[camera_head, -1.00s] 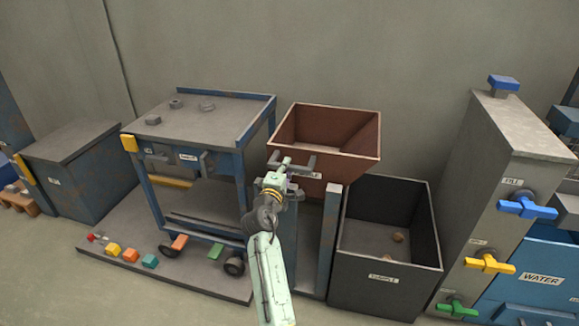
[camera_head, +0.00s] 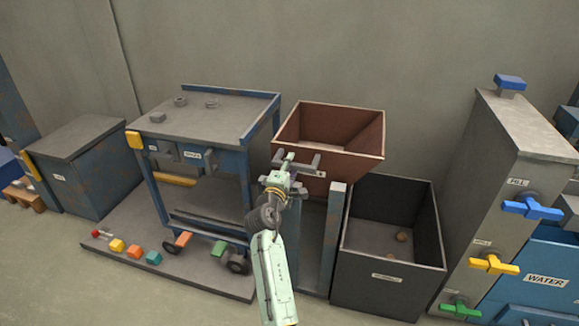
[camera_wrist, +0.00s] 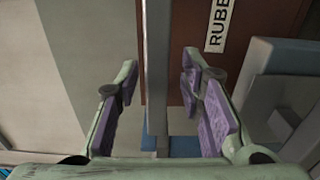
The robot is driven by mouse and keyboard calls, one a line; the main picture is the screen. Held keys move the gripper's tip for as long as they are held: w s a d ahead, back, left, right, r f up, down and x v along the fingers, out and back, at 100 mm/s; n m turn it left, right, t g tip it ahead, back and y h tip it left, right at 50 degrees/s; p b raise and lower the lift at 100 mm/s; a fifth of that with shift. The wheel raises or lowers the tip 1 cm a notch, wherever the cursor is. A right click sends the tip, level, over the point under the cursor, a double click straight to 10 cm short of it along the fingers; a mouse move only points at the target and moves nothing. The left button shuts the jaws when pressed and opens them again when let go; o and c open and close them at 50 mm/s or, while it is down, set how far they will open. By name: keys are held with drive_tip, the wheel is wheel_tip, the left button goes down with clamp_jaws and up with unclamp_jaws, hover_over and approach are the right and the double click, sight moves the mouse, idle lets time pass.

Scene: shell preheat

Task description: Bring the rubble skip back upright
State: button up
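The rubble skip (camera_head: 356,166) is a brown open-topped box in the middle of the head view, standing between the blue-framed bench and the dark bin. Its rim looks about level and it looks upright, with its floor partly showing inside. A grey handle bar (camera_head: 303,165) runs along its front. In the wrist view the bar (camera_wrist: 157,60) passes between my fingers, in front of the brown skip wall (camera_wrist: 185,30) with a label reading "RUBB". My gripper (camera_head: 285,170) is open, with its purple-padded fingers (camera_wrist: 160,105) apart on either side of the bar. Gaps show on both sides.
The dark open bin (camera_head: 392,278) with small lumps inside stands right below the skip. A grey post (camera_head: 333,235) stands close to my arm. The blue-framed bench (camera_head: 205,125) is to the left; a grey column with coloured valve handles (camera_head: 490,170) is at right.

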drive_tip(key=v, duration=1.2)
idle(0.6)
